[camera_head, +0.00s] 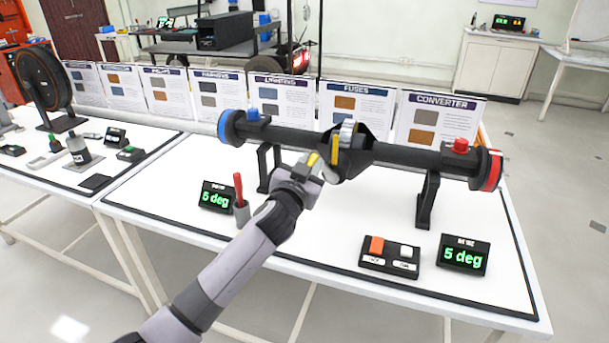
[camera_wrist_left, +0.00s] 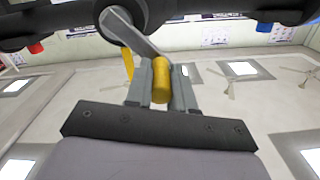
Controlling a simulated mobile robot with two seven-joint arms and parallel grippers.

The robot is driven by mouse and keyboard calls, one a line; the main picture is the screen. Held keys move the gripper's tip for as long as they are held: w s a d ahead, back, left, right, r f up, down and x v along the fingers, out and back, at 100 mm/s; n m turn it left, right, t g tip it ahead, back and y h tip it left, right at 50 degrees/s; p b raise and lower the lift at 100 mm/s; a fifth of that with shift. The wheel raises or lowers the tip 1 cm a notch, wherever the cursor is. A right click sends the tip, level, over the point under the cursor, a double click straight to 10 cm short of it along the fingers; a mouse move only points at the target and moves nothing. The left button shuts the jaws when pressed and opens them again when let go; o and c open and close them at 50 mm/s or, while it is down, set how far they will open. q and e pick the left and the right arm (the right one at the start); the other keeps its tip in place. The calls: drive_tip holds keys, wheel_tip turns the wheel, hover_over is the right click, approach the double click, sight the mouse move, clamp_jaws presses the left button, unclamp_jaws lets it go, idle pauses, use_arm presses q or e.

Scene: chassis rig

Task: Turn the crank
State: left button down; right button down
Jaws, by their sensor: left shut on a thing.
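A black shaft rig (camera_head: 410,157) lies across the white table on two black stands, with a blue ring (camera_head: 224,127) at its left end and a red ring (camera_head: 492,170) at its right end. A dark hub sits mid-shaft, with a grey crank arm (camera_wrist_left: 132,36) showing in the left wrist view. My left gripper (camera_head: 308,167) is at the hub's near left side. In the left wrist view its fingers (camera_wrist_left: 161,90) are shut on the yellow crank handle (camera_wrist_left: 161,70). A separate yellow pointer (camera_head: 335,150) stands beside it. My right gripper is not in view.
Two displays read "5 deg", one at the left (camera_head: 216,197) and one at the right (camera_head: 464,256). A button box (camera_head: 390,257) stands at the front right. A red-handled tool stands in a grey cup (camera_head: 242,211). Poster panels (camera_head: 355,105) line the back.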

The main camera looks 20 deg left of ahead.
use_arm(q)
drive_tip(key=shift+d+r+m, duration=0.15)
drive_tip(key=shift+d+m, duration=0.1)
drive_tip(key=shift+m, duration=0.25)
drive_tip(key=shift+d+r+m+p, duration=0.25)
drive_tip(key=shift+d+m, duration=0.35)
drive_tip(key=shift+m, duration=0.55)
drive_tip(key=shift+d+r+m+p, duration=0.15)
drive_tip(key=shift+d+m, duration=0.4)
drive_tip(key=shift+m, duration=0.55)
drive_tip(key=shift+d+r+m+p, duration=0.15)
drive_tip(key=shift+d+m+p, duration=0.15)
drive_tip(key=shift+d+m, duration=0.6)
drive_tip(key=shift+a+m, duration=0.25)
drive_tip(key=shift+m, duration=0.1)
drive_tip(key=c, duration=1)
unclamp_jaws()
drive_tip(key=shift+s, duration=0.1)
drive_tip(key=shift+s+a, duration=0.1)
drive_tip(key=shift+s, duration=3.45)
